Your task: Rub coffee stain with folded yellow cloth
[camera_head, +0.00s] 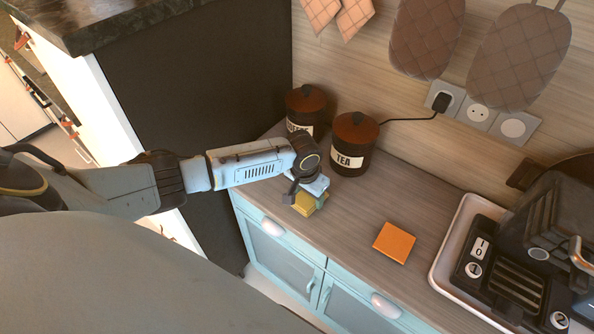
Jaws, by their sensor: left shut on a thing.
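My left arm reaches in from the left over the wooden counter. My left gripper (304,192) points down and is shut on the folded yellow cloth (306,204), near the counter's front left part. The gripper hides part of the cloth, and I cannot tell whether the cloth touches the counter. I see no coffee stain; the arm and cloth may cover it. My right gripper is not in view.
An orange square (394,242) lies on the counter (352,212) to the right. A TEA canister (353,146) and a second canister (306,106) stand close behind the gripper. A black appliance (510,275) sits in a white tray (446,250) at right.

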